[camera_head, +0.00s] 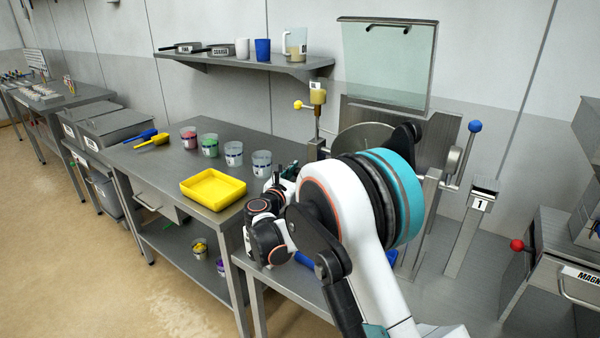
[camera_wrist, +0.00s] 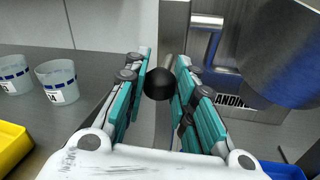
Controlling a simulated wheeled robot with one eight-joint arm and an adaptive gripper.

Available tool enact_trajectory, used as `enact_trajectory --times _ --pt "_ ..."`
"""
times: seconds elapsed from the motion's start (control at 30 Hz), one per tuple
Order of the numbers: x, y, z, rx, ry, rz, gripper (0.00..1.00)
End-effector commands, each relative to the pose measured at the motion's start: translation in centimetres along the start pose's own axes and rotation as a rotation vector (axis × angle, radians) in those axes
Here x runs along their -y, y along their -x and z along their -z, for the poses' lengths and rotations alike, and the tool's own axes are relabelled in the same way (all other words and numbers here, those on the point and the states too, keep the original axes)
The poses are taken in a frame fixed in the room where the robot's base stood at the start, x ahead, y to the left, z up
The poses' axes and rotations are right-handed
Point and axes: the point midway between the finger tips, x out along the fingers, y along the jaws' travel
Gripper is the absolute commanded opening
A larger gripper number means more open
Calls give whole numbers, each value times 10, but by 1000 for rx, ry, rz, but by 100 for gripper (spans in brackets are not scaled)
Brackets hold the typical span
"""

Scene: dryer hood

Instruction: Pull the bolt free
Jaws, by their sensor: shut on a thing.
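The bolt shows in the wrist view as a round black knob (camera_wrist: 157,86) between my fingers, in front of a grey metal post (camera_wrist: 172,28). In the head view my gripper (camera_head: 282,183) is at the right end of the table, partly covered by my own arm. The bolt is hidden there behind my arm.
A yellow tray (camera_head: 213,205) and several cups (camera_head: 233,153) stand on the steel table left of my gripper. A blue-knobbed lever (camera_head: 474,127) and a post marked 1 (camera_head: 480,203) are right of my arm. A glass panel (camera_head: 386,65) is behind.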

Motion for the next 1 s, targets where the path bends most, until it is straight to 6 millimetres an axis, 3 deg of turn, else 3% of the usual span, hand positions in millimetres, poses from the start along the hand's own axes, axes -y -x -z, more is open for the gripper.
enact_trajectory --times 0.03,0.1,0.13,0.57,1.0 --pt "0 2 2 -2 -1 0 29" --pt "0 2 1 -2 -1 0 44" --pt "0 2 1 -2 -1 0 46" --pt "-1 9 1 -1 -1 -1 46" --pt "-1 91 1 -2 -1 -2 46"
